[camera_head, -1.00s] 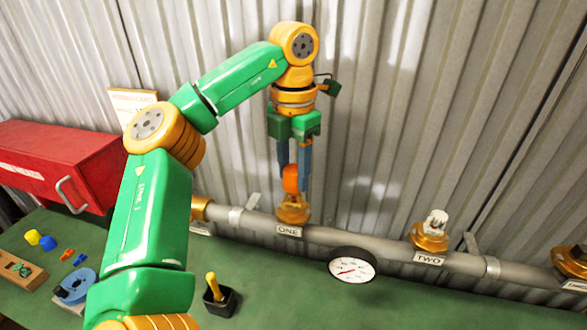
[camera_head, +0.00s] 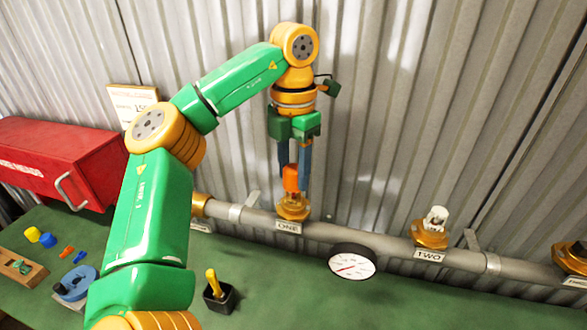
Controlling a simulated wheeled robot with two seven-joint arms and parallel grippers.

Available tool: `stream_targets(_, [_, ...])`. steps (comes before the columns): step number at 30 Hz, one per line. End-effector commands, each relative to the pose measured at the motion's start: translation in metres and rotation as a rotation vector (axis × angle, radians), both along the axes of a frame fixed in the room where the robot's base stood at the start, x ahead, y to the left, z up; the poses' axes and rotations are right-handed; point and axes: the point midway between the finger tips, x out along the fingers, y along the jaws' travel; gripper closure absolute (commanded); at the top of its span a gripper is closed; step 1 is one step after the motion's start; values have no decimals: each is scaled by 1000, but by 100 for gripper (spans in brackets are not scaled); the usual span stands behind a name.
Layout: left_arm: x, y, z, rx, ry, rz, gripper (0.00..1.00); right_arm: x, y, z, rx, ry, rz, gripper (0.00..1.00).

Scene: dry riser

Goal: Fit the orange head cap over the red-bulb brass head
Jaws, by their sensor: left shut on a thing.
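My left gripper (camera_head: 291,178) points straight down above station ONE on the grey pipe and is shut on the orange head cap (camera_head: 291,179). The cap is upright between the blue fingers, directly above the brass head (camera_head: 293,207) at the ONE label. The cap's lower end meets or nearly meets the brass head; I cannot tell whether it touches. The bulb of this head is hidden, so its colour does not show. A second brass head (camera_head: 431,235) with a clear-white top stands at TWO. My right gripper is not in view.
The grey pipe (camera_head: 390,250) runs along the corrugated wall, with a round gauge (camera_head: 351,263) in front. A black pot (camera_head: 220,298) with a yellow-handled tool, a blue reel (camera_head: 76,283), small coloured caps (camera_head: 47,240) and a red box (camera_head: 60,160) stand on the green bench.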

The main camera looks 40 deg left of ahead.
Motion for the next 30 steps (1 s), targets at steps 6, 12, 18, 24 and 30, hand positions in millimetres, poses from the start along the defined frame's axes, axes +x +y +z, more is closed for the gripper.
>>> stream_targets(6, [0, 0, -7, 0, 0, 0, 100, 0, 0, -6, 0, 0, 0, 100])
stream_targets(12, [0, 0, -12, -1, 0, 0, 100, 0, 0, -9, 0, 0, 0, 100])
stream_targets(18, [0, 0, -17, -1, 0, 0, 100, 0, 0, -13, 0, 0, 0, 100])
stream_targets(24, [0, 0, -22, 0, 0, -1, 100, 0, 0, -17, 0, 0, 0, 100])
stream_targets(30, [0, 0, -27, 0, 0, -1, 100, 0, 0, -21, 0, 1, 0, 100])
